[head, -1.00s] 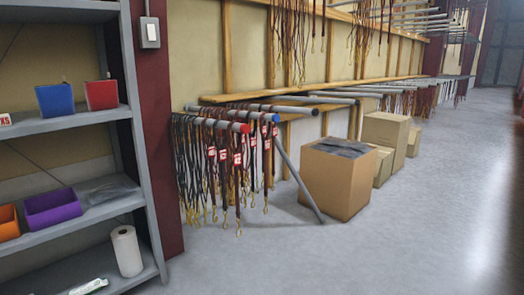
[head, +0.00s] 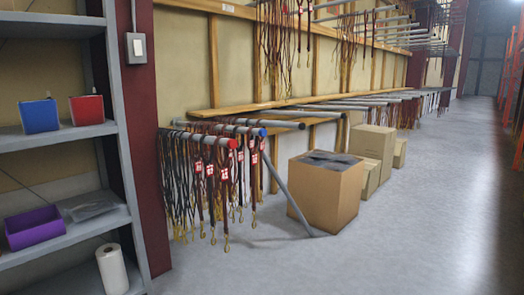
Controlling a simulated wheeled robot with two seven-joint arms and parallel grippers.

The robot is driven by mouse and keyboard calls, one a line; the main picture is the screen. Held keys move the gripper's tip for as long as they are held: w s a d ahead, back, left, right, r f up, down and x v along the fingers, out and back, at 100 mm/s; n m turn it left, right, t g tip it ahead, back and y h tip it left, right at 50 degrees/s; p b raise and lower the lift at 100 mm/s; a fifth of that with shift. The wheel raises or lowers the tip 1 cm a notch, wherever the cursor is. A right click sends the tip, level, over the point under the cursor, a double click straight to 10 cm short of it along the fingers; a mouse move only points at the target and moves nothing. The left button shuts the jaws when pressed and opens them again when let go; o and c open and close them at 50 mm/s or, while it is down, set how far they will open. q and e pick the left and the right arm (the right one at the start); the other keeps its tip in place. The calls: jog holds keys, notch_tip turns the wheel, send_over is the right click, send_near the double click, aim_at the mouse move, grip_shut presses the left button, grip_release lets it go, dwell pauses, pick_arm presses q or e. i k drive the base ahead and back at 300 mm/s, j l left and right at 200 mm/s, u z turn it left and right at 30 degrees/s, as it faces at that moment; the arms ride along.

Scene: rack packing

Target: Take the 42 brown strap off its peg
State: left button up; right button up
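Many dark and brown straps (head: 201,185) with brass hooks hang close together from grey pegs on the rack at the left centre. One front peg has a red end cap (head: 232,144) and the one beside it has a blue end cap (head: 262,133). Several straps carry red and white tags (head: 210,170); their numbers are too small to read, so I cannot tell which strap is 42. More straps (head: 282,40) hang from higher pegs. Neither of my grippers shows in the head view.
A grey shelf unit (head: 125,150) stands at the left with a blue bin (head: 39,116), a red bin (head: 86,109), a purple bin (head: 34,228) and a paper roll (head: 112,270). Cardboard boxes (head: 326,195) stand right of the pegs, beside a slanted grey pole (head: 285,190). The floor (head: 400,240) at right is clear.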

aim_at(224, 172)
jog(key=i+j+z, duration=0.1)
jog(key=i+z, duration=0.15)
jog(key=i, duration=0.25)
jog(key=i+j+z, duration=0.25)
jog(key=i, duration=0.2)
jog(key=i+j+z, duration=0.25)
jog(key=i, duration=0.2)
jog(key=i+l, duration=0.05)
